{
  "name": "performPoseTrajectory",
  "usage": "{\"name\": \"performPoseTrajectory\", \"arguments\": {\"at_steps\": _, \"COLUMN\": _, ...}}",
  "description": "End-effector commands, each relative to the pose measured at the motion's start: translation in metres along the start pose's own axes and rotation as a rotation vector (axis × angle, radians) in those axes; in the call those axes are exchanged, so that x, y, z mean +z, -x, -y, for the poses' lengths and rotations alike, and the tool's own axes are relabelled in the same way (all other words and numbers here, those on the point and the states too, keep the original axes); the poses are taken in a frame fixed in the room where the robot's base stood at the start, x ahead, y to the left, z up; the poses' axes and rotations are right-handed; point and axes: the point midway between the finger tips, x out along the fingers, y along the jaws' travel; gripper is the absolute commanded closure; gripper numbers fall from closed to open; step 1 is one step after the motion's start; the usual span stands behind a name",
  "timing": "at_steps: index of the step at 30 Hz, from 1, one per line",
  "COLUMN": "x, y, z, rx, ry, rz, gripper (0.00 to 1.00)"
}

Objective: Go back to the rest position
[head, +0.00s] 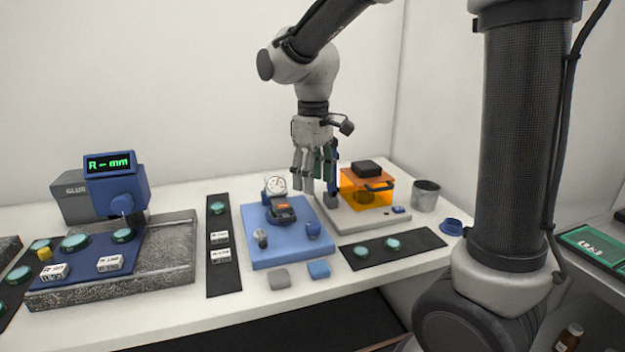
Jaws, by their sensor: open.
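My gripper (318,188) hangs from the arm, fingers pointing down, over the back of the bench. It is open, and its fingertips are near the right rear edge of the blue base plate (262,252) and the left side of the orange box. I cannot tell whether the fingertips touch anything below them. No object is visibly held. Part of the space behind the fingers is hidden.
An orange clear box (352,198) with a black top stands on a pale plate, beside a grey cup (425,196). A dial gauge (275,185) stands on the blue plate. Black strips (415,241) hold teal discs. A blue instrument with a display (110,164) stands left on a granite slab (165,262).

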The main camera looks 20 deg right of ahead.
Motion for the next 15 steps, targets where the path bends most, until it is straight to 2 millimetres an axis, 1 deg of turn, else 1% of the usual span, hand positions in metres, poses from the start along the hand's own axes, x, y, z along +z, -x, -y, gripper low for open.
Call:
{"name": "performPoseTrajectory", "arguments": {"at_steps": 5, "x": 0.0, "y": 0.0, "z": 0.0, "rx": 0.0, "ry": -0.004, "rz": 0.0, "gripper": 0.46}}
{"name": "performPoseTrajectory", "arguments": {"at_steps": 7, "x": -0.001, "y": 0.0, "z": 0.0, "rx": 0.001, "ry": -0.032, "rz": -0.003, "gripper": 0.46}}
{"name": "performPoseTrajectory", "arguments": {"at_steps": 8, "x": 0.003, "y": -0.004, "z": 0.001, "rx": -0.002, "ry": -0.055, "rz": 0.006, "gripper": 0.46}}
{"name": "performPoseTrajectory", "arguments": {"at_steps": 9, "x": 0.012, "y": -0.012, "z": 0.003, "rx": -0.006, "ry": -0.079, "rz": 0.024, "gripper": 0.46}}
{"name": "performPoseTrajectory", "arguments": {"at_steps": 10, "x": 0.022, "y": -0.015, "z": 0.006, "rx": -0.007, "ry": -0.1, "rz": 0.03, "gripper": 0.46}}
{"name": "performPoseTrajectory", "arguments": {"at_steps": 14, "x": 0.07, "y": -0.004, "z": 0.004, "rx": 0.001, "ry": -0.215, "rz": -0.01, "gripper": 0.46}}
{"name": "performPoseTrajectory", "arguments": {"at_steps": 15, "x": 0.087, "y": 0.001, "z": 0.002, "rx": 0.005, "ry": -0.254, "rz": -0.029, "gripper": 0.46}}
